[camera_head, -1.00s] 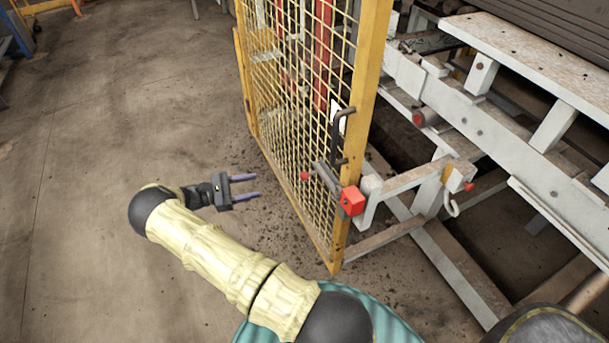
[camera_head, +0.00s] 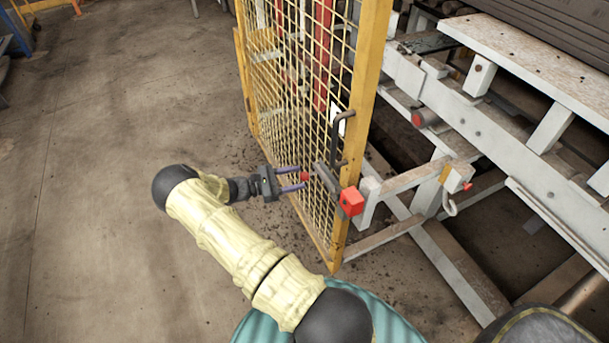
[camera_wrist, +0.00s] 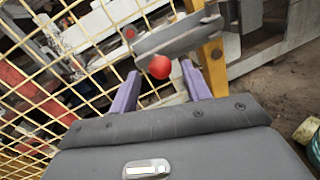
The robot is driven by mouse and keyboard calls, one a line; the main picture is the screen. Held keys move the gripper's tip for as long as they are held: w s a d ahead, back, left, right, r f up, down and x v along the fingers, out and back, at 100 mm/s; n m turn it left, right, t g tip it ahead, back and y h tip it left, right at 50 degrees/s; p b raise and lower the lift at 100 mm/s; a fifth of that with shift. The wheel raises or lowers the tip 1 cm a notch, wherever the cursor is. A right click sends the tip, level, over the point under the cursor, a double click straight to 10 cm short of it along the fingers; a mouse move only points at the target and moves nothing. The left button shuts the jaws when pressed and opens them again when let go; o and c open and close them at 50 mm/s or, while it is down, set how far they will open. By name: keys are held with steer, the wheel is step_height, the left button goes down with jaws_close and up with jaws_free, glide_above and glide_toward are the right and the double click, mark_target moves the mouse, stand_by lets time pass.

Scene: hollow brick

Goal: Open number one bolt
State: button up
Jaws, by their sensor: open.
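The bolt (camera_head: 327,179) is a grey bar on the yellow mesh gate (camera_head: 372,60), with a red knob (camera_head: 305,177) at its near left end. A red block (camera_head: 352,201) sits at the gate post beside the bolt's other end. My gripper (camera_head: 304,181) is open, its two purple fingers pointing right at the red knob. In the wrist view the red knob (camera_wrist: 160,67) appears between or just beyond the fingertips (camera_wrist: 160,78), and the grey bolt bar (camera_wrist: 178,40) runs behind it. I cannot tell whether the fingers touch the knob.
A black handle (camera_head: 341,136) stands on the gate's edge above the bolt. A white steel frame (camera_head: 405,180) with a hook (camera_head: 450,205) lies right of the gate. The concrete floor (camera_head: 110,130) on the left is clear.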

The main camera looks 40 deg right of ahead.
mark_target(304, 178)
steer(key=shift+x, duration=1.9)
steer(key=shift+c, duration=0.2)
jaws_close()
steer(key=shift+s+a, duration=0.15)
steer(key=shift+s, duration=0.1)
steer(key=shift+o, duration=0.2)
jaws_free()
steer(key=shift+a, duration=0.1)
